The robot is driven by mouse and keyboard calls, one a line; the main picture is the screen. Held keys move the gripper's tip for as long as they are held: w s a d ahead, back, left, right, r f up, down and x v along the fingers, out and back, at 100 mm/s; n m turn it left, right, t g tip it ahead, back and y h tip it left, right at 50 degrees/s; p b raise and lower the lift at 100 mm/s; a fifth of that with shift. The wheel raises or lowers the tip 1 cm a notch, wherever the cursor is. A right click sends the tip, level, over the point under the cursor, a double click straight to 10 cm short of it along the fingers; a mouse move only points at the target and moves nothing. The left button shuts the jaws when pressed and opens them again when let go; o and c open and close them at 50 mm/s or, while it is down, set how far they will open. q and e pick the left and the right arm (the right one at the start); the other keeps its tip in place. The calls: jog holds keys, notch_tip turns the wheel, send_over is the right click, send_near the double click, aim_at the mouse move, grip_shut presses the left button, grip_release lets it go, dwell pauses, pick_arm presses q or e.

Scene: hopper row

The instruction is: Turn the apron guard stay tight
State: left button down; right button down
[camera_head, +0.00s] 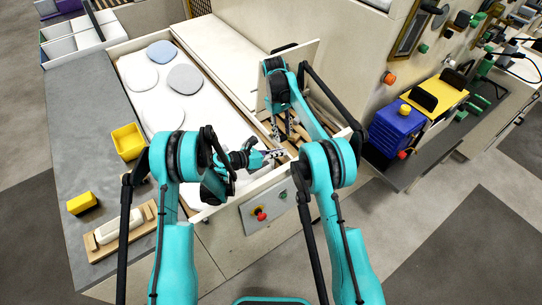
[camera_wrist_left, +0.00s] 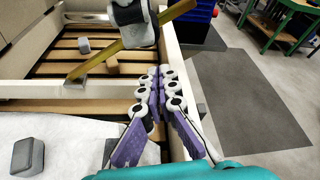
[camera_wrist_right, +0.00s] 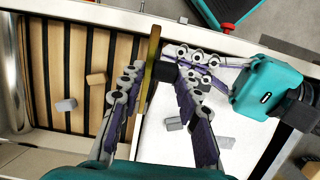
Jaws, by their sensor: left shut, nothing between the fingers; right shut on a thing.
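The stay shows as a flat yellow bar (camera_wrist_right: 150,70), seen nearly edge-on in the right wrist view, with a dark knob (camera_wrist_right: 166,73) beside it. My right gripper (camera_wrist_right: 160,80) is shut on this dark knob. In the left wrist view the bar (camera_wrist_left: 110,56) runs slanted above the hopper's near wall, its upper part partly hidden by what looks like my right gripper. My left gripper (camera_wrist_left: 158,84) is shut and empty, beside and below the bar, apart from it. In the head view my left gripper (camera_head: 277,153) sits just below my right gripper (camera_head: 282,137) at the hopper corner.
The slatted bed (camera_wrist_right: 75,60) holds small grey (camera_wrist_right: 66,104) and brown (camera_wrist_right: 96,78) blocks. White hopper walls stand close around both grippers. A control panel (camera_head: 265,207) and a blue box (camera_head: 395,128) are nearby.

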pick_arm(q)
jog(key=shift+w+a+r, duration=0.15)
jog(key=shift+a+r, duration=0.05)
jog(key=shift+r, duration=0.55)
jog(key=shift+w+a+r, duration=0.15)
jog(key=shift+r, duration=0.6)
pick_arm(e)
jog(key=shift+s+a, duration=0.1)
jog(key=shift+a, duration=0.2)
pick_arm(q)
jog(key=shift+w+a+r+n, duration=0.35)
jog(key=shift+w+r, duration=0.1)
jog(key=shift+r, duration=0.3)
pick_arm(e)
jog(key=shift+f, duration=0.15)
jog(key=c, duration=1.3)
grip_release()
jog(key=shift+o, duration=0.2)
jog(key=shift+s+a, duration=0.1)
jog(key=shift+a, duration=0.1)
pick_arm(q)
jog(key=shift+s+a, duration=0.1)
jog(key=shift+s, duration=0.05)
pick_arm(e)
jog(key=shift+d, duration=0.35)
jog(key=shift+r, duration=0.25)
